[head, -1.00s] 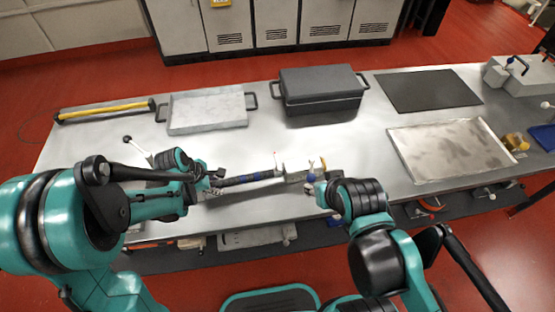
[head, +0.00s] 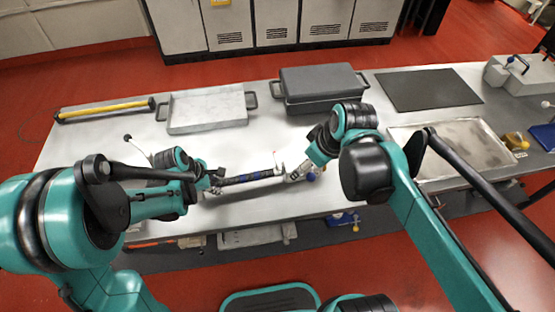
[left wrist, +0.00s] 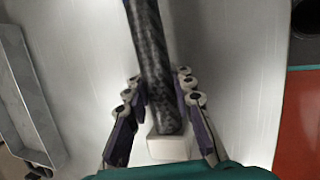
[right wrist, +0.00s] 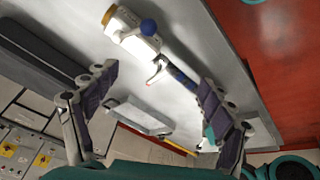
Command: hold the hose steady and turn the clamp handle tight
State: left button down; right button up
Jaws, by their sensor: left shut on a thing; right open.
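The black hose (head: 247,177) lies across the table's front, from my left gripper towards the clamp. My left gripper (head: 213,180) is shut on the hose near its left end; in the left wrist view the hose (left wrist: 152,65) runs between the fingers. In the head view my right gripper (head: 298,172) partly hides the clamp.
A grey tray (head: 207,128) and a dark lidded box (head: 318,106) stand behind the hose. A black mat (head: 428,88) and a metal tray (head: 480,132) lie on the right. A yellow-topped bar (head: 105,109) lies at the back left.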

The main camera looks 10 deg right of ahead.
aim_at(278, 160)
jog(key=w+a+f+n+g+y, duration=0.1)
jog(key=w+n+g+y, duration=0.1)
jog(key=w+n, duration=0.35)
jog(key=w+a+n+g+y, duration=0.1)
jog(key=w+n+g, duration=0.2)
jog(key=w+n, duration=0.25)
jog(key=shift+n, duration=0.4)
jog(key=x, duration=1.2)
jog(key=shift+w+d, duration=0.1)
jog(key=shift+w, duration=0.05)
jog(key=c, duration=1.2)
